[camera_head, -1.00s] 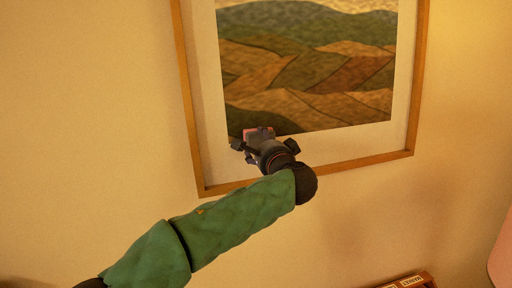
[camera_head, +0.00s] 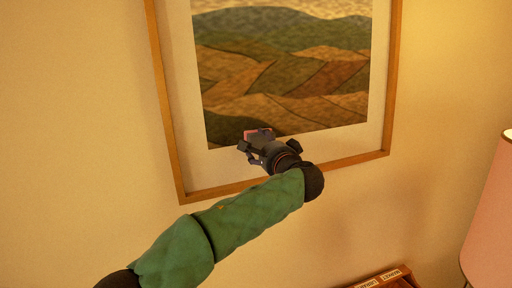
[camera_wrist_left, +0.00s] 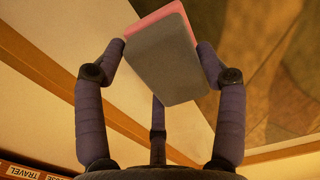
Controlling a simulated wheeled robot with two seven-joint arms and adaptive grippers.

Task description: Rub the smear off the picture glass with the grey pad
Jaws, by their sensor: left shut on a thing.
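My left gripper (camera_head: 256,143) is shut on the grey pad (camera_wrist_left: 168,62), a flat block with a pink layer along its edge. In the head view the pad's pinkish side (camera_head: 257,134) shows between the fingertips. The gripper is in front of the lower left part of the framed picture (camera_head: 290,75), a landscape of hills and fields. I cannot tell whether the pad touches the glass. No smear can be made out. My right gripper is not in view.
A wooden frame (camera_head: 168,120) surrounds the picture on a plain yellowish wall (camera_head: 75,120). A pink lampshade (camera_head: 492,215) stands at the right. Labelled spines or boxes (camera_head: 385,278) show at the bottom right.

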